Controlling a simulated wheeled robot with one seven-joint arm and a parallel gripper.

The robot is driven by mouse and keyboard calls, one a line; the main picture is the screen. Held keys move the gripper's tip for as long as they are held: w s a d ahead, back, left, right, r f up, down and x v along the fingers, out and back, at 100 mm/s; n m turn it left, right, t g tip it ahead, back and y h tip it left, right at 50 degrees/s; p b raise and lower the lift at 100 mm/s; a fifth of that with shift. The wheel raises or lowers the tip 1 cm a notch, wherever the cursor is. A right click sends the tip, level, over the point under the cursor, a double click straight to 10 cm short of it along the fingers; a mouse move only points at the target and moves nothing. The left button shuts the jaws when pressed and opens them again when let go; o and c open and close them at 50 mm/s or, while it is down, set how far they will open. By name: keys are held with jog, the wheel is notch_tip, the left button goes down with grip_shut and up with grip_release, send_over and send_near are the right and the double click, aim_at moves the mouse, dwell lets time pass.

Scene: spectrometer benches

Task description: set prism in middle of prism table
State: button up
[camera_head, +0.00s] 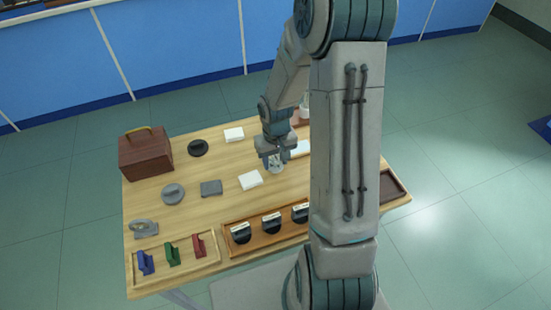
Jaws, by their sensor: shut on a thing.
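My gripper (269,155) is over the middle of the wooden table, pointing down. It is shut on a small pale, glassy thing, which looks like the prism (276,167). The prism is partly hidden by the fingers. I cannot tell whether the prism touches what is below it. Which thing is the prism table is not clear at this size. A grey round piece (173,193) stands on the left half of the table, and a black round piece (198,148) lies farther back; both are apart from my gripper.
A brown case (146,152) stands at the back left. In front are a tray (205,264) of coloured pieces and a tray (264,247) of black-and-white pieces. My arm hides much of the right side.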

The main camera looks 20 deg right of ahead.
jog(key=shift+f, duration=0.2)
jog(key=o, duration=0.7)
jog(key=shift+o, duration=0.2)
